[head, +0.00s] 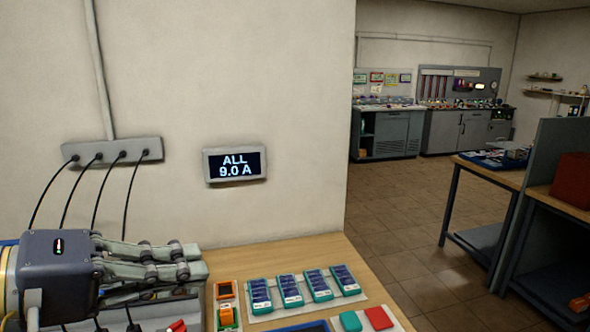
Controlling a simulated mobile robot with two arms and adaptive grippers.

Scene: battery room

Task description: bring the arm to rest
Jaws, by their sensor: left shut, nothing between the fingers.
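My left gripper (190,262) comes in from the left at the lower left of the head view. Its fingers point right and are shut with nothing between them. It is over the left part of the wooden bench (300,252) and hides part of what lies beneath it. My right gripper is not in view.
Several teal battery packs (289,290) stand in a row on the bench. Black cables hang from a wall strip (112,152). A wall display (235,164) reads "ALL 9.0 A".

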